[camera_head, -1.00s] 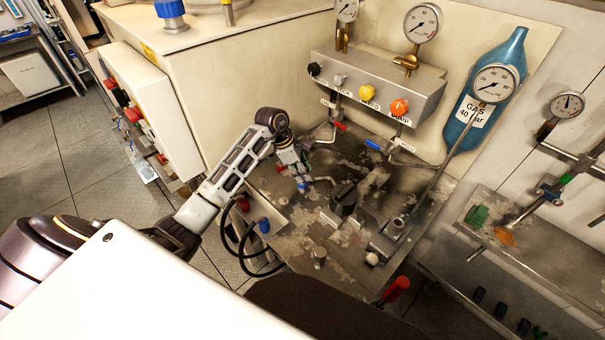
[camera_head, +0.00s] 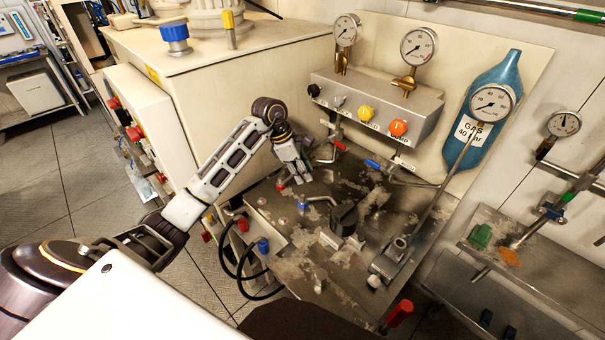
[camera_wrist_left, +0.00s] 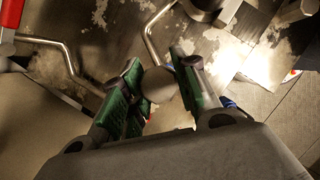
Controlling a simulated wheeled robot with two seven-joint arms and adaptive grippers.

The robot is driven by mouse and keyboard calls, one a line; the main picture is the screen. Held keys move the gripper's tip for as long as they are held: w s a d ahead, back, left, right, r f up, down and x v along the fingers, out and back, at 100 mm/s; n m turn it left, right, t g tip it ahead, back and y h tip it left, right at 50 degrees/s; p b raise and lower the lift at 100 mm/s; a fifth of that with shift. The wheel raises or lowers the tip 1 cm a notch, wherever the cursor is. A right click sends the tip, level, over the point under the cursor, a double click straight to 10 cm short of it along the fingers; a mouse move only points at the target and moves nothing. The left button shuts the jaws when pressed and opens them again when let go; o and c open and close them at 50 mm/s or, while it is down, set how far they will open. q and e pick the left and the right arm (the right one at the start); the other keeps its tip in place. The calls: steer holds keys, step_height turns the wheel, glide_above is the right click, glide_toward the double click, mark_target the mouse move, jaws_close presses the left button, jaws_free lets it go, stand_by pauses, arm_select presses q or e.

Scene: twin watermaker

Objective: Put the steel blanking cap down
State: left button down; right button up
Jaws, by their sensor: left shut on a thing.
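My left gripper (camera_head: 295,180) is above the back left part of the worn metal bench top (camera_head: 285,240). In the left wrist view, its two green-padded fingers (camera_wrist_left: 158,100) are closed around a rounded grey piece, the steel blanking cap (camera_wrist_left: 158,84). The cap sits between the pads, and its lower side is hidden by the gripper. In the head view I cannot make out the cap. My right gripper is not in view.
A small blue-handled fitting (camera_head: 303,203) stands just in front of the gripper. A valve panel with gauges (camera_head: 375,105) stands at the back.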

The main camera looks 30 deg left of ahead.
arm_select(q)
steer(key=c, duration=1.6)
jaws_free()
steer(key=shift+c, duration=0.2)
steer(key=c, duration=0.5)
jaws_close()
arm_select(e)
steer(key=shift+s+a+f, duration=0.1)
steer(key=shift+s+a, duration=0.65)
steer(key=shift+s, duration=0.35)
